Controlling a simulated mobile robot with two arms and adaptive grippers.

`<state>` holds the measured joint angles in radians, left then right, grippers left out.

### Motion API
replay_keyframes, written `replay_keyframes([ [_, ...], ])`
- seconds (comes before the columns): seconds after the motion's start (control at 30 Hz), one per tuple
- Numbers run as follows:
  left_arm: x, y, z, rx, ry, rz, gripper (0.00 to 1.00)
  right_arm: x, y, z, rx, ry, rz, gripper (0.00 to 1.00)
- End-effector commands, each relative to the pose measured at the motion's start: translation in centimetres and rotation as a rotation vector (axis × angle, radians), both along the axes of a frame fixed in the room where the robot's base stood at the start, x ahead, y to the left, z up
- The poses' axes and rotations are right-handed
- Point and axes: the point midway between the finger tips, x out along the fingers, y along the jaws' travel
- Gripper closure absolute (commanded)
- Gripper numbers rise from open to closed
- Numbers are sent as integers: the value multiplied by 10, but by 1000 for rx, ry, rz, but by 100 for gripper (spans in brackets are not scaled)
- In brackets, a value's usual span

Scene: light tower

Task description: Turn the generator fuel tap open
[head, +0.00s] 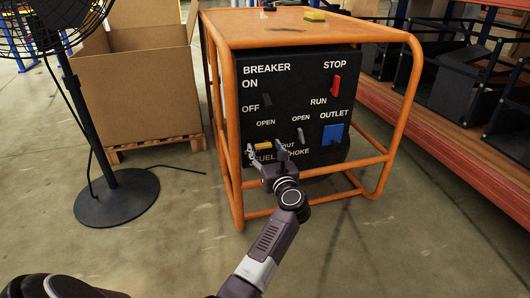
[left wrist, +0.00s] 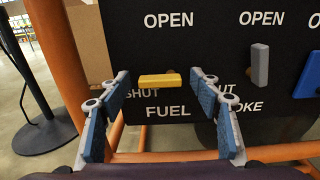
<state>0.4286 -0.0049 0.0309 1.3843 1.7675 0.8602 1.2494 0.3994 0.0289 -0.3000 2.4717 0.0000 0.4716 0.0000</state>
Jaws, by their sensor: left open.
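The generator (head: 310,90) is a black panel in an orange tube frame, with breaker, stop/run, fuel, choke and outlet fittings. The yellow fuel tap handle (head: 263,146) lies horizontal above the FUEL label, below OPEN and beside SHUT. In the left wrist view the tap (left wrist: 160,80) shows between the fingers, a little ahead of them. My left gripper (head: 268,149) is open, its fingers apart on either side of the tap; I cannot tell whether they touch it. In the left wrist view the open left gripper (left wrist: 160,98) shows blue pads. My right gripper is not in view.
The grey choke lever (head: 300,135) is just right of the fuel tap. The blue outlet (head: 332,134) and red stop switch (head: 335,86) are further right. A fan stand (head: 100,165) and cardboard box (head: 140,85) stand left. Orange shelving (head: 480,150) stands right.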

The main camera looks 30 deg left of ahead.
Motion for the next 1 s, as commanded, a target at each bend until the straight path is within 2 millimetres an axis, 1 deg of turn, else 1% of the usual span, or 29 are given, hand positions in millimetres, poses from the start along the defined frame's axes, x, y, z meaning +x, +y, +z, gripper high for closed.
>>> replay_keyframes([
  [0.27, 2, 2, 1, 0, 0, 0, 42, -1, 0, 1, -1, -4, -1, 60],
  [0.37, 2, 2, 0, 0, 0, 0, 51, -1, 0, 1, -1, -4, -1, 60],
  [0.67, 2, 2, 0, 0, 0, 0, 84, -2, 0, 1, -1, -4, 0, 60],
  [1.0, 2, 1, 3, 32, 41, -2, 84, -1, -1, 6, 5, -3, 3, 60],
])
